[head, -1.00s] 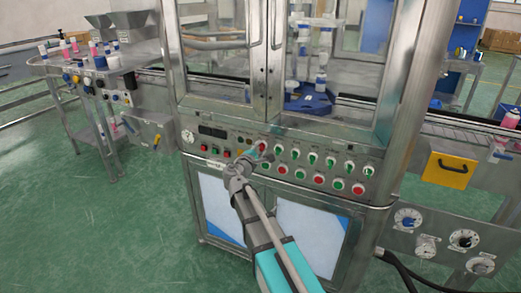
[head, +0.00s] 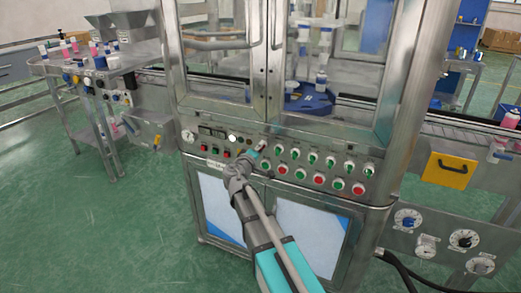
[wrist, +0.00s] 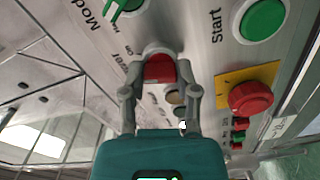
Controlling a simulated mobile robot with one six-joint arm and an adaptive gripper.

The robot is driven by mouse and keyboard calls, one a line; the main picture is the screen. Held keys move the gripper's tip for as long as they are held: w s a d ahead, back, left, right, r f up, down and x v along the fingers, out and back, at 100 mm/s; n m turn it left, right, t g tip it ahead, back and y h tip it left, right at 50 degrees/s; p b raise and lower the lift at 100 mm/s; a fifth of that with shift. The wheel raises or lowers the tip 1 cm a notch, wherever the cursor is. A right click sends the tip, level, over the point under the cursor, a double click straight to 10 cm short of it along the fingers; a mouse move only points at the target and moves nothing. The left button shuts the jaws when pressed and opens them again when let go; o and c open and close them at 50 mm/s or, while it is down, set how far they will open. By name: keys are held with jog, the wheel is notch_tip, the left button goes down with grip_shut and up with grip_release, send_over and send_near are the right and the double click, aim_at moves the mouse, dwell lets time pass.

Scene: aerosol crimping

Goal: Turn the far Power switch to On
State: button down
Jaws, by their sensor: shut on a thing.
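The Power switch (wrist: 160,69) is a red knob on the metal panel, in the upper middle of the wrist view. Its label beside it is partly hidden, with "wer" and "ON" readable. My gripper (wrist: 161,78) has one finger on each side of the knob and is shut on it. In the head view my gripper (head: 257,151) reaches the control panel (head: 225,162) and mostly hides the knob. I cannot tell the knob's exact angle.
In the wrist view a green Mode switch (wrist: 124,7), a green Start button (wrist: 262,20) and a red button (wrist: 251,97) on a yellow plate lie close by. Rows of green and red controls (head: 313,159) run to the right. Glass doors (head: 225,65) stand above.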

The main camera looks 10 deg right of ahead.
jog(key=shift+m, duration=1.3)
jog(key=shift+c, duration=1.8)
grip_release()
jog(key=shift+s, duration=0.15)
jog(key=v, duration=1.1)
jog(key=shift+s+a, duration=0.25)
jog(key=shift+s, duration=0.05)
jog(key=shift+d, duration=0.1)
